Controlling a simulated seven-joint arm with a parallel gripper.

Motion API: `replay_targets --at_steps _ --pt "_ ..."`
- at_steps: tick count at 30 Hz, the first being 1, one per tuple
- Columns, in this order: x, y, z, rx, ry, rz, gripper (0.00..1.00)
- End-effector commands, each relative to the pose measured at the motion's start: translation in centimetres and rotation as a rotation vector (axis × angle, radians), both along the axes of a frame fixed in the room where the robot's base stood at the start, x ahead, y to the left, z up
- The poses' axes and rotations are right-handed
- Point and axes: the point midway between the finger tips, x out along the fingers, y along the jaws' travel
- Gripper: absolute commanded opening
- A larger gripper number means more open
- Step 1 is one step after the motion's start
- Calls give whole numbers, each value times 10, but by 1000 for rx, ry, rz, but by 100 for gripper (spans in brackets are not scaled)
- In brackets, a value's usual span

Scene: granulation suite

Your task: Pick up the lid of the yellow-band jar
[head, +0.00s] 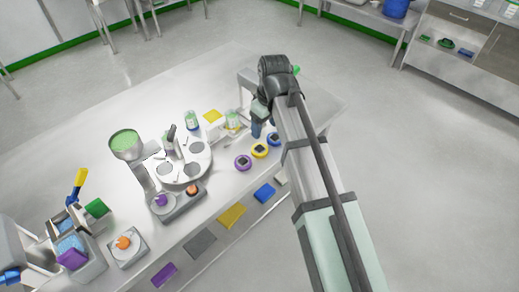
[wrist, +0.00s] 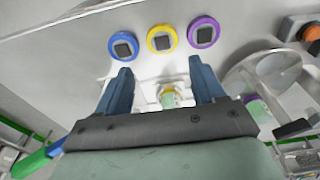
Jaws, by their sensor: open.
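A round yellow-rimmed lid with a dark square centre (head: 259,151) lies on the table near its front edge, between a purple-rimmed one (head: 243,162) and a blue-rimmed one (head: 273,139). The yellow lid (wrist: 161,38) also shows in the wrist view, beyond my fingertips. A small jar with pale green contents and a yellowish band (wrist: 169,97) shows between my fingers, too small to tell more. My gripper (head: 257,128) is open, with blue fingers apart in the wrist view (wrist: 158,80). It is beside the lids, touching none that I can see.
A round steel turntable (head: 203,171) and a funnel of green powder (head: 125,142) stand to the left.

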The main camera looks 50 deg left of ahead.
Motion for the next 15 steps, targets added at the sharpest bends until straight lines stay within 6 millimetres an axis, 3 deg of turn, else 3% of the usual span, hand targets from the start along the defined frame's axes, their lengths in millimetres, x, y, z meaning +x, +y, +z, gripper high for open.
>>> replay_targets --at_steps 9,15 --pt "0 5 -46 -2 1 -1 68" --pt "0 7 -57 0 0 -1 68"
